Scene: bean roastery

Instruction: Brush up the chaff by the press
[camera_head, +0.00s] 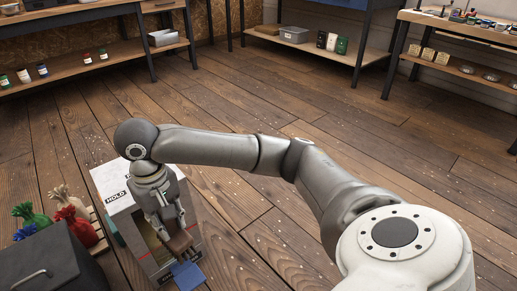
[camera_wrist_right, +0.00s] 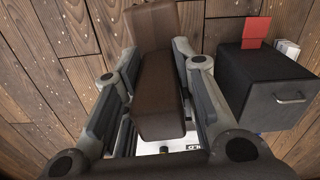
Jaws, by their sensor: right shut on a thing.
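My right gripper (camera_head: 174,224) reaches down over a white box-like stand (camera_head: 113,186) with a "HOLD" label, left of centre in the head view. It is shut on a brown block-shaped thing (camera_head: 181,243), perhaps the brush, though no bristles show. In the right wrist view the brown thing (camera_wrist_right: 157,95) sits between both fingers. A blue flat piece (camera_head: 188,275) lies just below it in the head view. Pale specks, possibly chaff, are scattered over the plank floor (camera_head: 262,205). I cannot tell which thing is the press. My left gripper is out of view.
A dark case with a handle (camera_head: 45,262) stands at the lower left; it also shows in the right wrist view (camera_wrist_right: 262,85). Red, green and beige sacks (camera_head: 66,212) stand behind it. Shelves and benches (camera_head: 95,62) line the back. The middle floor is open.

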